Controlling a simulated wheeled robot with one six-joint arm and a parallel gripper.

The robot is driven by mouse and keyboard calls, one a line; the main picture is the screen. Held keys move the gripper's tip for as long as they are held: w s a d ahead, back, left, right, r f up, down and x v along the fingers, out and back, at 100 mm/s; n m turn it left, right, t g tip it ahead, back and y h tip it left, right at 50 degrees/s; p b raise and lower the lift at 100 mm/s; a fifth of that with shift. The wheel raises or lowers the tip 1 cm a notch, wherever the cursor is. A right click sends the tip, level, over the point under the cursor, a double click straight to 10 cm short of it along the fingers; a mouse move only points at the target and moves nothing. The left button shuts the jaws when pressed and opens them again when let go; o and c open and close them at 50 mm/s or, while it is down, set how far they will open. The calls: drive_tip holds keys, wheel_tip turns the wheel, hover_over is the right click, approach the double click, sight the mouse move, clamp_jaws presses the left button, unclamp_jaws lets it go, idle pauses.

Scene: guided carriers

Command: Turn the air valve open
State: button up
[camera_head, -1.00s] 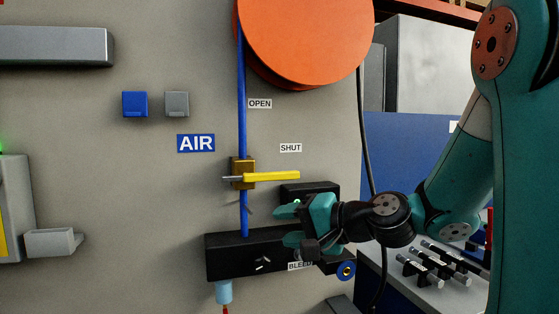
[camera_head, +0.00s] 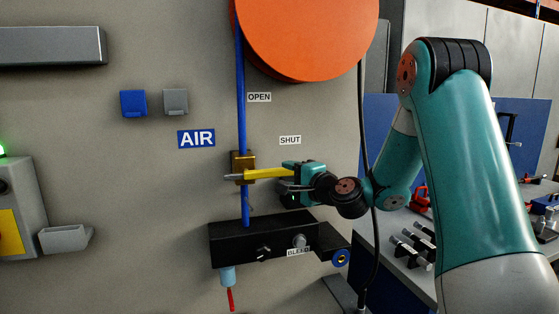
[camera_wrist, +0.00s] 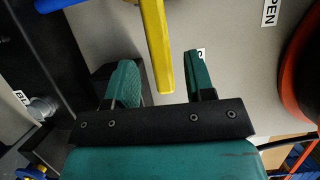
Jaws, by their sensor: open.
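The yellow valve handle (camera_head: 262,173) lies level, pointing right from the brass valve body (camera_head: 243,162) on the blue air pipe (camera_head: 241,110). The SHUT label (camera_head: 290,140) is above the handle's free end; the OPEN label (camera_head: 259,97) is higher, near the pipe. My gripper (camera_head: 285,176) is open at the handle's free end. In the wrist view the yellow handle (camera_wrist: 156,40) reaches between the two spread fingers, with a gap visible on each side. The fingers partly hide the handle's tip in the head view.
A blue AIR sign (camera_head: 196,139) is left of the pipe. The black block (camera_head: 240,245) with the BLEED label (camera_head: 298,252) is below the handle. A large orange reel (camera_head: 305,35) hangs above. A dark hose (camera_head: 362,120) runs down near my arm.

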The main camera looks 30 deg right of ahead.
sight(283, 173)
drive_tip(key=shift+w+a+p, duration=0.15)
drive_tip(key=shift+w+p, duration=0.3)
drive_tip(key=shift+w, duration=0.6)
drive_tip(key=shift+w+a+p, duration=0.1)
drive_tip(key=shift+w+p, duration=0.3)
drive_tip(key=shift+w, duration=0.6)
clamp_jaws()
